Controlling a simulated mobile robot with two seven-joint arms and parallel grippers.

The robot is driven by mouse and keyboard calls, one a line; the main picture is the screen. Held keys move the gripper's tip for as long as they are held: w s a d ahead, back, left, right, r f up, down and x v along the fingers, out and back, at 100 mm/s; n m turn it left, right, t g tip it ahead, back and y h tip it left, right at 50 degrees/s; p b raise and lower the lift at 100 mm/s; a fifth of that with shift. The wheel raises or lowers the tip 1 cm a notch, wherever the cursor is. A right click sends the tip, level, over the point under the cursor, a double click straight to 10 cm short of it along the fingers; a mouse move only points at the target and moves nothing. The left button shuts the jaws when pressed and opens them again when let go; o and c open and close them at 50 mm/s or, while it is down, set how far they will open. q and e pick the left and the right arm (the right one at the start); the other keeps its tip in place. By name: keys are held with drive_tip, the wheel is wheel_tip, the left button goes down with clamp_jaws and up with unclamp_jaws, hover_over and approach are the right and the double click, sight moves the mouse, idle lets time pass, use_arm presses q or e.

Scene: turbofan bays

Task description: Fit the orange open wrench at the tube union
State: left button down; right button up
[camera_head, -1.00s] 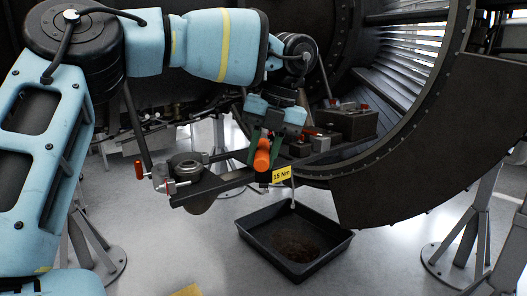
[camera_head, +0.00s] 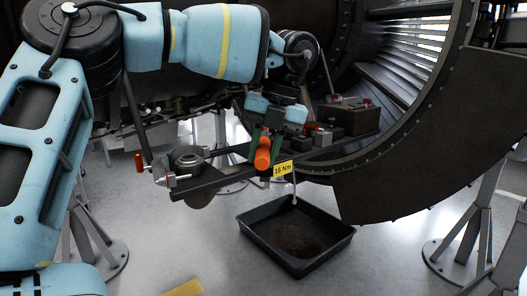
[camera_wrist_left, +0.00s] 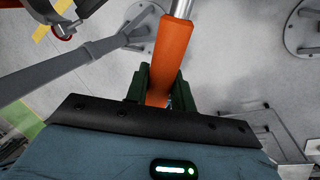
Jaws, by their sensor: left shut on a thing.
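My left gripper (camera_head: 266,140) is shut on the orange open wrench (camera_head: 262,158), holding it by its orange handle. The left wrist view shows the orange handle (camera_wrist_left: 170,55) between the dark green fingers (camera_wrist_left: 155,82), with a bare metal shank running out of the top of the picture. The wrench's open end is out of sight. A metal fitting with a hex end (camera_head: 168,180), which looks like the tube union, sits left of the gripper on a dark bracket. The gripper is apart from it. My right gripper is not in view.
A yellow "15 Nm" tag (camera_head: 283,169) stands beside the wrench handle. A black drip tray (camera_head: 253,240) lies on the floor below. The dark curved engine cowl (camera_head: 420,160) fills the right side. Grey stands (camera_head: 470,225) flank it.

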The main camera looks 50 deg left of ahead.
sight(265, 139)
use_arm(q)
drive_tip(key=shift+w+a, duration=0.3)
idle(0.9)
drive_tip(key=shift+w+a, duration=0.25)
drive_tip(key=shift+a, duration=0.05)
drive_tip(key=shift+w+a, duration=0.1)
drive_tip(key=shift+w, duration=0.05)
idle(0.4)
drive_tip(key=shift+w+a, duration=0.3)
drive_tip(key=shift+w, duration=0.05)
idle(0.3)
drive_tip(key=shift+w+a, duration=0.3)
idle(0.4)
drive_tip(key=shift+w+a, duration=0.15)
drive_tip(key=shift+a, duration=0.05)
drive_tip(key=shift+w+a, duration=0.1)
idle(0.4)
